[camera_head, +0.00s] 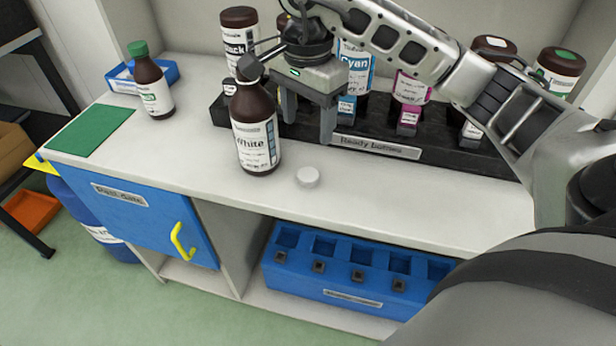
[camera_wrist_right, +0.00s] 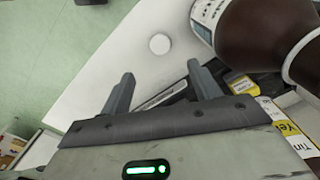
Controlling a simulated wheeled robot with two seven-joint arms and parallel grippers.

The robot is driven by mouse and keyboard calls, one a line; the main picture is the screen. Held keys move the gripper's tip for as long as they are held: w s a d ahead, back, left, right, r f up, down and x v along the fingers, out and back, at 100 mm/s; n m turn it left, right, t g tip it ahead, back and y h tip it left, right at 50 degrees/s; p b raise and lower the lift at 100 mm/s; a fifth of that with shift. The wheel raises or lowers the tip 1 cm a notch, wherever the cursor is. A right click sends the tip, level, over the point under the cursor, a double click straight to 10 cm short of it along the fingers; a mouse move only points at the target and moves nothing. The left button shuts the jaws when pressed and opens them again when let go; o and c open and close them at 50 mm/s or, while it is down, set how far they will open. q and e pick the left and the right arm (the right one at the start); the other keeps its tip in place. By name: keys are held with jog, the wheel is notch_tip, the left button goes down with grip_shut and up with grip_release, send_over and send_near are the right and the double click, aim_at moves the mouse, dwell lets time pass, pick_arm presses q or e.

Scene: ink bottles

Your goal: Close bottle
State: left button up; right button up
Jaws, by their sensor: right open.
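A brown bottle with a "White" label (camera_head: 257,142) stands upright near the front of the counter. A dark part of my right wrist covers its top in the head view, so I cannot tell there whether it is capped. Its brown body also shows large at the upper right of the right wrist view (camera_wrist_right: 262,35). A small white round cap (camera_head: 307,177) lies on the counter to the right of the bottle; it also shows in the right wrist view (camera_wrist_right: 160,44). My right gripper (camera_head: 308,122) is open and empty, fingers pointing down, behind and above the cap.
A black rack (camera_head: 384,149) with several ink bottles stands behind. A green-capped bottle (camera_head: 153,88), a blue tray (camera_head: 168,70) and a green mat (camera_head: 90,131) are at the left. A blue holder (camera_head: 330,288) sits on the shelf below.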

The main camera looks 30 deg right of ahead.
send_over(308, 174)
notch_tip(308, 174, down, 7)
jog(key=shift+a+r, duration=0.1)
jog(key=shift+r, duration=0.1)
notch_tip(308, 174, down, 5)
jog(key=shift+f+p, duration=0.1)
jog(key=shift+p, duration=0.25)
dwell(0.3)
jog(key=c, duration=1)
